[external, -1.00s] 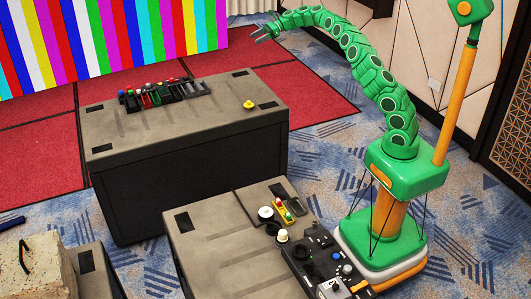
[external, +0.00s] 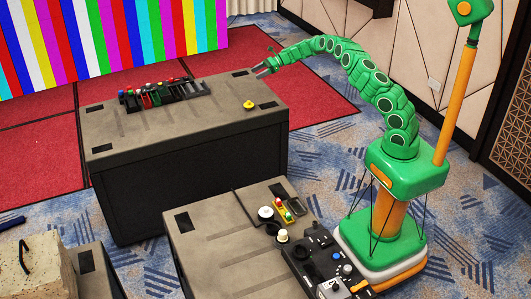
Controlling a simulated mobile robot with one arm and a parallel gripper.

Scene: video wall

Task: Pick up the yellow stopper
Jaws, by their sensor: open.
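The yellow stopper (external: 249,105) is a small knob-like piece. It sits upright on the far dark case (external: 190,133), near the right end of its top. My gripper (external: 260,66) is at the end of the green arm, above the far right corner of that case. It is open and empty, with its fingers pointing left. In the picture it is above and slightly right of the stopper, apart from it.
A rack of small coloured items (external: 162,92) lies left of the stopper on the same case. A nearer case (external: 215,235) carries control panels, a white round piece (external: 265,212) and a yellow-and-red item (external: 284,211). The case top around the stopper is clear.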

